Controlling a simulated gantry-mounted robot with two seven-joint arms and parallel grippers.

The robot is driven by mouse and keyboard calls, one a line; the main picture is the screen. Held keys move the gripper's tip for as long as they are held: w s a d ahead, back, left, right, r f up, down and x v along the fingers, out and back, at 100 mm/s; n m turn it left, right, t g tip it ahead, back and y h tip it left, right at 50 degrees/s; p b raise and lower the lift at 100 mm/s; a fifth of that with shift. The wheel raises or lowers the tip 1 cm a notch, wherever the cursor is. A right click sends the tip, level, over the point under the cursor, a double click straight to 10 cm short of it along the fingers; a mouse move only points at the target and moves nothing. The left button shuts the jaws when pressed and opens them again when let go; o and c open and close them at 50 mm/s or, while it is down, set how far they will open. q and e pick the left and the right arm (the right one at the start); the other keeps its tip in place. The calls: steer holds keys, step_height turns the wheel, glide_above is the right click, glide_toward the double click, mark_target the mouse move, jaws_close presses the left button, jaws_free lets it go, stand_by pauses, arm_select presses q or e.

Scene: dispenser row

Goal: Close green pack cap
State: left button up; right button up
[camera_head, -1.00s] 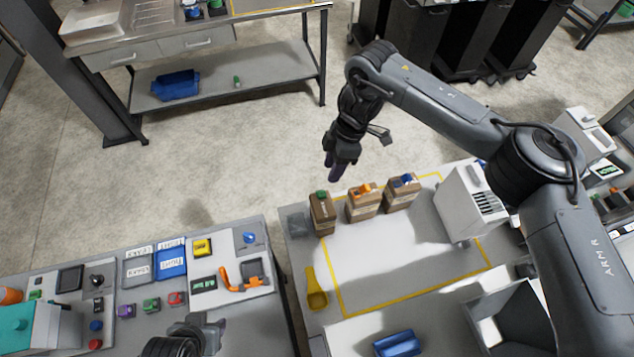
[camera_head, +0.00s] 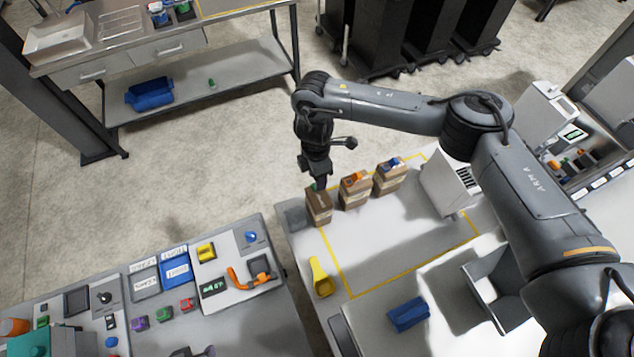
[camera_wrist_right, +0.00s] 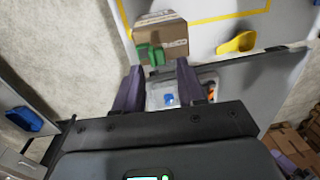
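The green pack is a brown carton (camera_head: 319,208) at the left end of a row of cartons. Its green cap (camera_head: 313,187) is on top, partly hidden by my right gripper (camera_head: 320,181). In the right wrist view the carton (camera_wrist_right: 168,38) is just beyond my fingers. The green cap (camera_wrist_right: 156,55) shows there as two upright green parts side by side, like a raised lid beside its base. My right gripper (camera_wrist_right: 159,67) is open, its purple fingers apart with nothing between them. The tips are close to the cap; contact cannot be told. My left gripper (camera_head: 192,352) barely shows at the bottom edge.
Cartons with an orange cap (camera_head: 353,180) and a blue cap (camera_head: 391,163) stand close on the right. A white machine (camera_head: 448,186) stands behind the tray.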

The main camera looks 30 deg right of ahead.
steer(key=shift+s+f, duration=0.15)
steer(key=shift+f, duration=1.65)
jaws_close()
